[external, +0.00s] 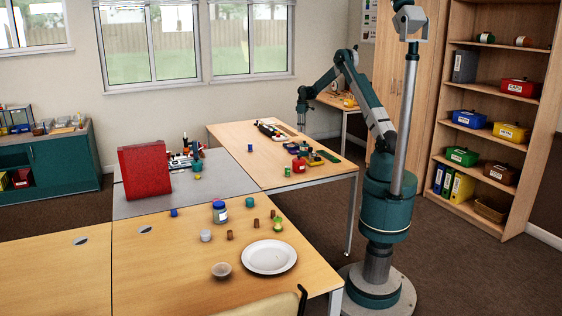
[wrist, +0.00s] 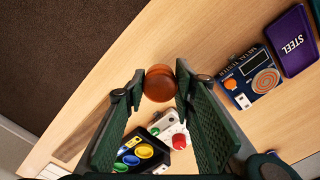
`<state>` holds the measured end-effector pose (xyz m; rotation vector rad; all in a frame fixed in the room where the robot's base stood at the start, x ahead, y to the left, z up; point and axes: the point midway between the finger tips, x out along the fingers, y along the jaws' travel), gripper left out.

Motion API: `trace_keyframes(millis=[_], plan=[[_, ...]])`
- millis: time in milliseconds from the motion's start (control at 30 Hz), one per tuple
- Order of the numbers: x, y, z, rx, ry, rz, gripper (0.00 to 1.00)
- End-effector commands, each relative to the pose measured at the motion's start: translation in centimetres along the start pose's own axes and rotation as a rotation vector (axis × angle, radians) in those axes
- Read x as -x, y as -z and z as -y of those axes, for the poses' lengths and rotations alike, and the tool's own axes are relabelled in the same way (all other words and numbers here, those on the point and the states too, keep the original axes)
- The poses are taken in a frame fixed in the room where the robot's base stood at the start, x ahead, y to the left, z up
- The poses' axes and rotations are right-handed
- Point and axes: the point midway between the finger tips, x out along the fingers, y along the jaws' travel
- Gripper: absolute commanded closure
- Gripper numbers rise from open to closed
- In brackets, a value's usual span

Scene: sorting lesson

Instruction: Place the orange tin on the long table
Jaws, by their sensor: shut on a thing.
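An orange-brown round tin (wrist: 159,84) sits between the fingertips of my gripper (wrist: 159,76) in the wrist view. The gripper is shut on it. In the external view my gripper (external: 302,127) points down at the far right side of the long wooden table (external: 237,134). The tin cannot be made out there. The table's bare wood (wrist: 215,35) lies under the tin in the wrist view, close to the table's edge. I cannot tell whether the tin touches the tabletop.
A metal tester (wrist: 252,78) and a purple STEEL box (wrist: 291,40) lie right of the tin. A device with coloured buttons (wrist: 142,152) is close below it. Several items, including a red one (external: 299,164), stand at the table's near end. Its middle has bare room.

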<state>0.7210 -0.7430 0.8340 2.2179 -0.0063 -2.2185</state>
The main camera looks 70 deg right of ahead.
Motion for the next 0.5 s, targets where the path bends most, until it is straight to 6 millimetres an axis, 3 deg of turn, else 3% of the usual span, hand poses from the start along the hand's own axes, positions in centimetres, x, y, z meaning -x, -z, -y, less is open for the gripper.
trace_keyframes(millis=[200,500], plan=[[-2.7,0.0,0.0,0.0,0.0,0.0,0.86],[-3.1,0.0,0.0,0.0,0.0,0.0,0.86]])
